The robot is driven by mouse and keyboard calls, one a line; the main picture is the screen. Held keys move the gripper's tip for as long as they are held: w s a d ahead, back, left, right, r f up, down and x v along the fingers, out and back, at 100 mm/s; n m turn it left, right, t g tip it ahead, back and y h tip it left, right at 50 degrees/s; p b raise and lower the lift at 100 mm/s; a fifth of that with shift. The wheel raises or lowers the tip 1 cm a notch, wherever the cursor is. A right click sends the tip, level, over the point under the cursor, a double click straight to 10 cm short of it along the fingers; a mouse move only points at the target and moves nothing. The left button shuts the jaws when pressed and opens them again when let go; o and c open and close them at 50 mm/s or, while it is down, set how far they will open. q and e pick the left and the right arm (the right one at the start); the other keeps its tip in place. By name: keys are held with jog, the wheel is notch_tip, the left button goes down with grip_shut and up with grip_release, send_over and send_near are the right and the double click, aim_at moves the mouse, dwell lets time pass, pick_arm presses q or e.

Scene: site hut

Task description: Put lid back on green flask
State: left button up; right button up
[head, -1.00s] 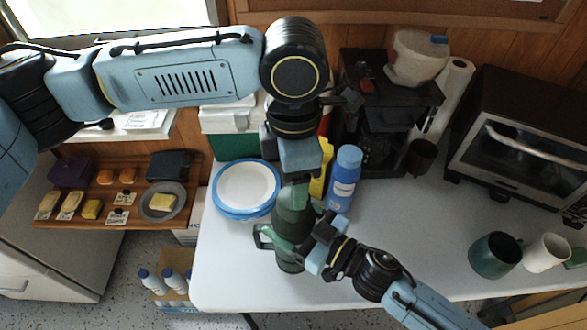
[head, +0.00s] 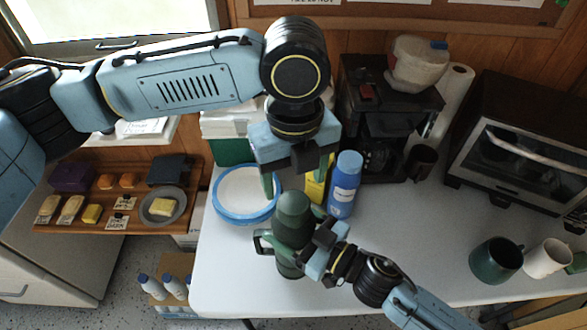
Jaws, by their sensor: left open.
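The green flask (head: 288,262) stands upright near the front edge of the white table, its handle towards the left. Its rounded green lid (head: 293,208) sits on top of the flask; whether it is tightened cannot be seen. My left gripper (head: 297,182) points down just above the lid, its two fingers spread apart, with nothing between them. My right gripper (head: 308,252) comes in from the lower right and is closed around the flask's body; its fingertips are partly hidden.
A blue bottle (head: 344,185) and a yellow item (head: 316,188) stand close behind the flask. Blue-rimmed plates (head: 246,193) lie to the left. A coffee maker (head: 385,120), toaster oven (head: 520,150) and mugs (head: 496,259) are further right. The table's middle right is clear.

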aim_at(293, 202)
pick_arm(q)
jog(key=n, duration=0.5)
jog(key=shift+r+n, duration=0.1)
jog(key=shift+n, duration=0.3)
jog(key=n, duration=0.5)
jog(key=shift+r+n, duration=0.15)
jog(key=shift+n, duration=0.15)
jog(key=n, duration=0.5)
jog(key=shift+r, duration=0.1)
jog(key=n, duration=0.6)
jog(key=shift+r, duration=0.1)
notch_tip(293, 202, down, 8)
jog(key=shift+a+f, duration=0.1)
